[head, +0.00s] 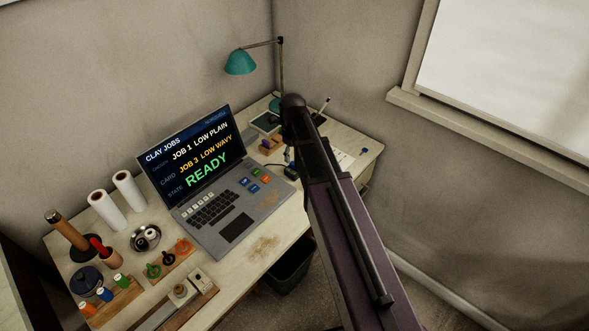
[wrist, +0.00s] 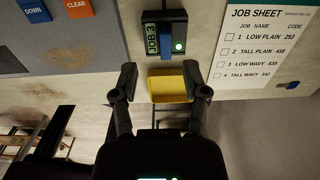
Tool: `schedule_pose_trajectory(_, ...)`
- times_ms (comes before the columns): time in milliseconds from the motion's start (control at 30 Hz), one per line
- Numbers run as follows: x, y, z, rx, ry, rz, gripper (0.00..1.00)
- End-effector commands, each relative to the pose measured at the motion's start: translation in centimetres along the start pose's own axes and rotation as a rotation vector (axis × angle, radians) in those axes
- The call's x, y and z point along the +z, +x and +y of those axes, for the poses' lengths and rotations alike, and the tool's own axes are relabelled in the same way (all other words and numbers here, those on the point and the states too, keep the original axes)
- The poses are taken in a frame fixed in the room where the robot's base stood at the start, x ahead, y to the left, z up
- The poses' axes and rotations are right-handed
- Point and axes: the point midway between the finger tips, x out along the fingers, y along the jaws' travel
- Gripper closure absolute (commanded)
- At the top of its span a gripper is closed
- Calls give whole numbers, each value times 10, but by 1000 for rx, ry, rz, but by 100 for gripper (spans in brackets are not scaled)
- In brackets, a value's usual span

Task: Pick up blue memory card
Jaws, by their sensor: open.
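In the wrist view, a blue memory card (wrist: 166,37) sits in a dark card reader (wrist: 179,20) marked JOB 3, with a green light lit. My gripper (wrist: 160,76) is open and empty, its two fingers just below the reader in the picture, one on each side of the card's line. The fingers look apart from the card. In the head view, my arm covers much of this area, and the card cannot be made out clearly.
A yellow tray (wrist: 168,86) shows between my fingers. A job sheet (wrist: 265,45) lies right of the reader. In the head view, an open laptop (head: 225,195) reads READY, left of my arm. Several tools and two white rolls (head: 107,210) stand on the desk's left.

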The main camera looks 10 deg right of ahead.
Motion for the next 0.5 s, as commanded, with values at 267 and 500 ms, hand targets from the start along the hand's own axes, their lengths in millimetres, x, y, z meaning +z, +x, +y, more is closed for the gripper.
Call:
schedule_pose_trajectory(267,0,1,0,0,0,0,41)
schedule_pose_trajectory(500,0,14,-2,0,0,0,41)
